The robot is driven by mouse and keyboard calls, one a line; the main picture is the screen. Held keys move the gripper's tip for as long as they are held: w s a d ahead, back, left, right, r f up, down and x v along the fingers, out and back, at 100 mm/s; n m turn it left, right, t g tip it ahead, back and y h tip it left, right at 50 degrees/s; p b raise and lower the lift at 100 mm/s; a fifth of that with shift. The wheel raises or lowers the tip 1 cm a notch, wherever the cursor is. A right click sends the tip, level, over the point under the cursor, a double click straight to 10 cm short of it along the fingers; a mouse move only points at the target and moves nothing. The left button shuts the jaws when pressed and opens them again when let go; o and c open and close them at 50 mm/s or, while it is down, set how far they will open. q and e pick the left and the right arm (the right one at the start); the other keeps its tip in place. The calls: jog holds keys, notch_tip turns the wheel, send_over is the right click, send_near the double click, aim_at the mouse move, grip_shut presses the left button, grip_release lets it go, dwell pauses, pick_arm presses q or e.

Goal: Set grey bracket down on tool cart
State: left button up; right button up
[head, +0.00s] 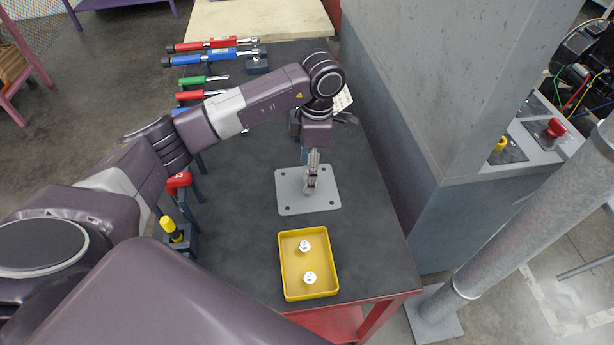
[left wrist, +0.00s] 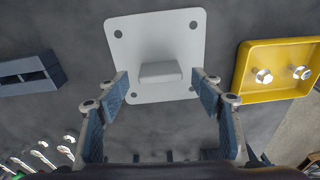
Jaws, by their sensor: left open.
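The grey bracket (head: 290,205) is a flat square plate with corner holes, lying on the dark top of the tool cart (head: 245,262). In the left wrist view the bracket (left wrist: 150,35) has a raised block at its middle near edge. My left gripper (head: 312,178) is over the bracket in the head view and hides part of it. In the left wrist view my left gripper (left wrist: 161,80) is open, its fingers on either side of the raised block with gaps visible. I cannot tell the exact height of the fingertips. My right gripper is not in view.
A yellow tray (head: 284,270) with two small metal parts sits just nearer than the bracket. Red (head: 222,43), blue (head: 217,57) and green (head: 195,82) handled tools lie along the cart's left side. A grey cabinet (head: 400,110) stands close on the right.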

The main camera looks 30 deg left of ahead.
pick_arm(q)
notch_tip(320, 180, up, 9)
jog(key=b, duration=0.1)
jog(key=shift+w+d+r, duration=0.2)
jog(key=shift+w+d, duration=0.15)
